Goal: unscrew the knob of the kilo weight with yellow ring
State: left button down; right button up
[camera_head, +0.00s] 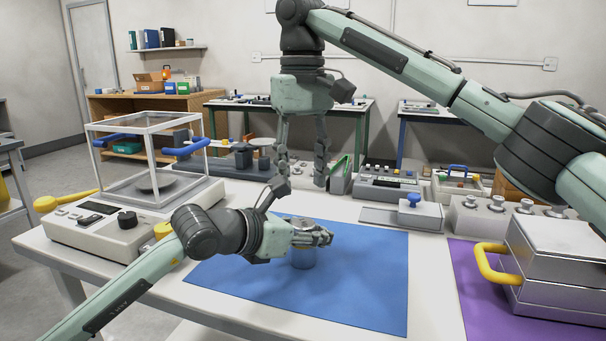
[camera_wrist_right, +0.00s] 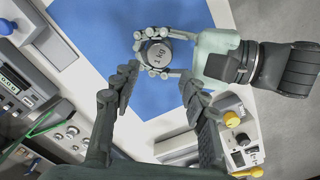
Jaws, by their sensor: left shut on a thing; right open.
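A balance with a glass case (camera_head: 150,160) stands at the left of the table. A silver case with a yellow handle (camera_head: 555,265) rests on the purple mat (camera_head: 470,290) at the right. The blue mat's front is clear.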

aim_at(302, 222)
jog(key=shift+f, duration=3.9)
jog(key=c, duration=1)
jog(key=n, duration=0.6)
jog(key=o, duration=1.3)
